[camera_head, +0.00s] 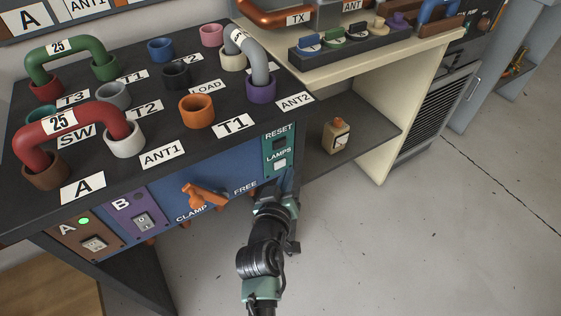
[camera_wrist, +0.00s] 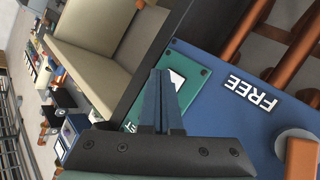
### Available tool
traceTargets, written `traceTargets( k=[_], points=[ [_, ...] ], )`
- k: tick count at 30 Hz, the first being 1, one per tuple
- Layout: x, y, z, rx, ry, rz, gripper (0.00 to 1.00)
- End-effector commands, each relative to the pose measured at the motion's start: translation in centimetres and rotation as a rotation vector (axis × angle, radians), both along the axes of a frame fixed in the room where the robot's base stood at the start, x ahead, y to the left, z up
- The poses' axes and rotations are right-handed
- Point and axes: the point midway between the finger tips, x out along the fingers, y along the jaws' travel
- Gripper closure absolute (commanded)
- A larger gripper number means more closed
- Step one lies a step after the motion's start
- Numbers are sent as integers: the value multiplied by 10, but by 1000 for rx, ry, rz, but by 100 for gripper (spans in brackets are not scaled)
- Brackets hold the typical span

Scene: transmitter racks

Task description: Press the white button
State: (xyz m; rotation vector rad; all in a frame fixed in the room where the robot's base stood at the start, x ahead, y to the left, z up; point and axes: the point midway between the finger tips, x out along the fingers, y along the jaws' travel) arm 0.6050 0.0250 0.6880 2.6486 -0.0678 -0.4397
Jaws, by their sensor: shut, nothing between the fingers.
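The white button (camera_head: 280,166) is on a small green panel (camera_head: 268,155) at the right end of the desk's blue front. It sits under the LAMPS label, below a dark button (camera_head: 279,145) marked RESET. My gripper (camera_head: 289,178) is shut and empty, with its tips just below and to the right of the white button. In the wrist view my closed fingers (camera_wrist: 163,74) lie across the green panel (camera_wrist: 198,75). A white patch, likely the button (camera_wrist: 177,80), shows partly beside them; the fingers hide the rest. I cannot tell whether the tips touch the panel.
An orange clamp handle (camera_head: 204,196) sticks out left of the panel, near the FREE label. Two switches (camera_head: 144,222) are further left. A shelf (camera_head: 365,130) with a small beige item (camera_head: 337,136) is to the right. Open floor lies in front.

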Motion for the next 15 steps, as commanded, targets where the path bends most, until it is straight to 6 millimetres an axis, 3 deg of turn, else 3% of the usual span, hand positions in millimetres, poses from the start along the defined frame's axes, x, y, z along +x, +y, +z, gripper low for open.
traceTargets(
  k=[8,15],
  points=[
    [-1,-1,0,1,1,-1,100],
    [-19,-14,2,2,2,-2,100]
  ],
)
